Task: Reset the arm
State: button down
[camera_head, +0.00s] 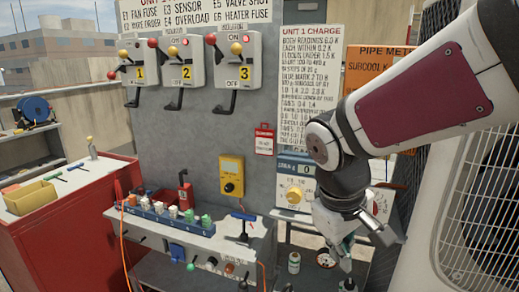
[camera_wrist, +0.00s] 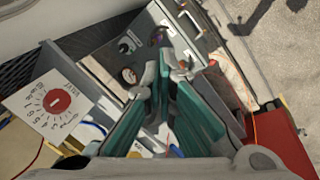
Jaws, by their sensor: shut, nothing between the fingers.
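My arm (camera_head: 420,100) reaches in from the right in the head view and bends down at the wrist. My gripper (camera_head: 347,278) points downward in front of the lower shelf, at the right of the grey panel. In the wrist view my gripper (camera_wrist: 164,75) shows its two fingers with green pads close together, with nothing held between them. The fingertips are small and partly cut off in the head view.
Near my gripper are a scale (camera_head: 295,190), a small bottle (camera_head: 294,262) and a round gauge (camera_head: 325,259). A condenser grille (camera_head: 490,200) stands close at right. A dial card (camera_wrist: 50,105) shows in the wrist view.

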jog(key=s+d+r+m+t+y+p, duration=0.1)
jog(key=s+r, duration=0.3)
jog(key=s, duration=0.4)
jog(key=s+d+r+m+t+y+p, duration=0.1)
jog(key=s+d+r+m+p, duration=0.2)
jog(key=s, duration=0.6)
jog(key=shift+d+r+m, duration=0.3)
jog(key=shift+r+m, duration=0.3)
jog(key=shift+m, duration=0.2)
jog(key=w+a+f+n+g+b, duration=0.1)
jog(key=w+a+f+n+b, duration=0.3)
jog(key=w, duration=0.6)
jog(key=w+a+f+n+g+b, duration=0.1)
jog(key=w+a+f+n+g, duration=0.15)
jog(key=w+f, duration=0.55)
jog(key=w+a+f+n+b, duration=0.1)
jog(key=w+a+f+n, duration=0.1)
jog(key=w+a+f, duration=0.2)
jog(key=w+a+f+n+g+y+b, duration=0.1)
jog(key=w+a+f+n+b, duration=0.1)
jog(key=f, duration=0.8)
jog(key=w+a+f+n+g+b, duration=0.1)
jog(key=w+a+f+n, duration=0.2)
jog(key=w+a+f, duration=0.3)
jog(key=shift+w+a+f, duration=0.25)
jog(key=shift+w+f, duration=0.35)
jog(key=shift+f, duration=0.25)
